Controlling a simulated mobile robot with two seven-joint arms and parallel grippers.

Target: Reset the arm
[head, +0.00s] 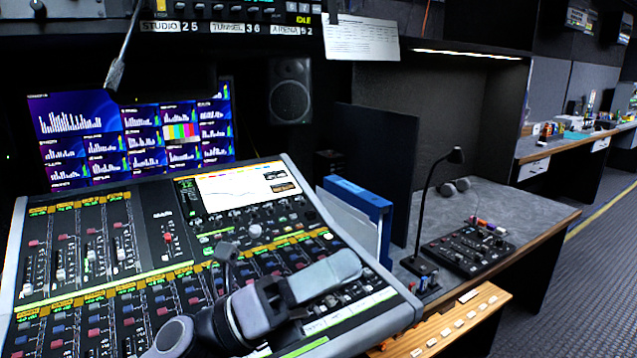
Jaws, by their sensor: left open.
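My left arm reaches in from the bottom left of the head view, over the lower part of the mixing console (165,235). Its dark left gripper (289,299) is open over the right half of the fader area. I see nothing between its jaws, though the view there is cluttered. A pale grey rounded piece shows just beyond the jaws; I cannot tell whether it is part of my arm. The gap between the gripper and the console surface cannot be judged. My right gripper does not show.
A blue binder (358,195) stands right of the console. A desk lamp (433,210) and small control panel (468,248) are on the grey side desk (530,205). A gooseneck microphone (116,73) hangs at upper left. A speaker (290,93) stands behind. The carpeted aisle (600,260) at right is clear.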

